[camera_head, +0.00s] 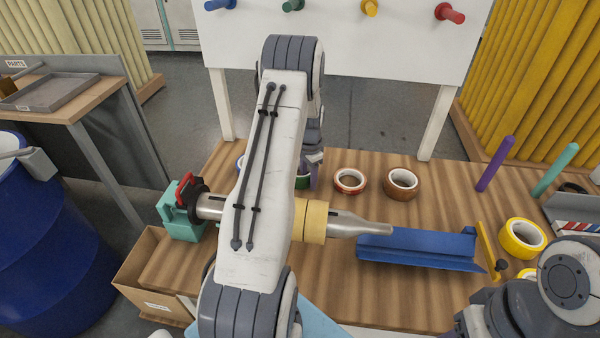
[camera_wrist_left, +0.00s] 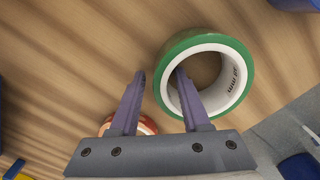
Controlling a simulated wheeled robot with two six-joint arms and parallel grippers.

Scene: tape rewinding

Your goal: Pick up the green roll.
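The green roll (camera_wrist_left: 236,50) lies on the wooden table, its white inner core showing in the left wrist view. In the head view only a small part of the green roll (camera_head: 303,187) shows behind my left arm. My left gripper (camera_wrist_left: 160,73) is open over it, with purple fingers. One finger overlaps the roll's near-left wall and hole, and the other is outside to the left; I cannot tell if they touch. In the head view my left gripper (camera_head: 311,172) is mostly hidden by the arm. My right gripper is out of view.
A red roll (camera_head: 350,193) and a brown roll (camera_head: 388,182) lie right of the green one. A metal spindle (camera_head: 345,225) with a tan roll (camera_head: 314,222) and a blue tray (camera_head: 420,262) stand in front. Yellow rolls (camera_head: 508,242) lie at the right.

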